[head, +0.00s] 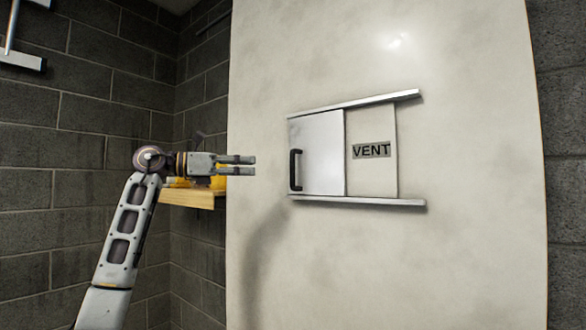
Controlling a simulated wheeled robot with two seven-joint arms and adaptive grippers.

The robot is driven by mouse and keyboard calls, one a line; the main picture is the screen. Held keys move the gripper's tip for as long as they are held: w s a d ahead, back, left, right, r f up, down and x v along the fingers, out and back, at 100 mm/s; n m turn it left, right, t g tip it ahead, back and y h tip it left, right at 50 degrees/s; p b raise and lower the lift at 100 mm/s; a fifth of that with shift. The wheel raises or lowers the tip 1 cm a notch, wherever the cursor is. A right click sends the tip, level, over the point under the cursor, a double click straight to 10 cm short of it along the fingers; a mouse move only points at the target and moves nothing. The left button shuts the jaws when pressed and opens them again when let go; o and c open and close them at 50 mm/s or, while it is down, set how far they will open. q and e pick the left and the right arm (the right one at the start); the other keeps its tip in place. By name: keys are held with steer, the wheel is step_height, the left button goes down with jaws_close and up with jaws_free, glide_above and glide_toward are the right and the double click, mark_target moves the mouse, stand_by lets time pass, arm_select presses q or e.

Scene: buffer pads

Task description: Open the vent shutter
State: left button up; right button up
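The vent shutter (321,153) is a pale sliding panel at the left end of two metal rails on a white wall panel. A dark upright handle (296,170) is on its left side. To its right is a plain pale area with a grey label reading VENT (371,150). My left gripper (254,165) is left of the handle, pointing right, with a gap between its two fingers. It is open, empty and apart from the handle. My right gripper is not in view.
The upper rail (355,103) and lower rail (357,200) stick out from the white wall panel (470,255). A wooden shelf (188,199) with something yellow on it is behind my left gripper. Grey block walls stand on both sides. The space before the shutter looks clear.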

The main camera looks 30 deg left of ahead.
mark_target(292, 183)
arm_select(q)
steer(key=shift+p+x, duration=1.8)
steer(key=shift+x, duration=5.05)
steer(key=shift+d, duration=0.1)
jaws_close()
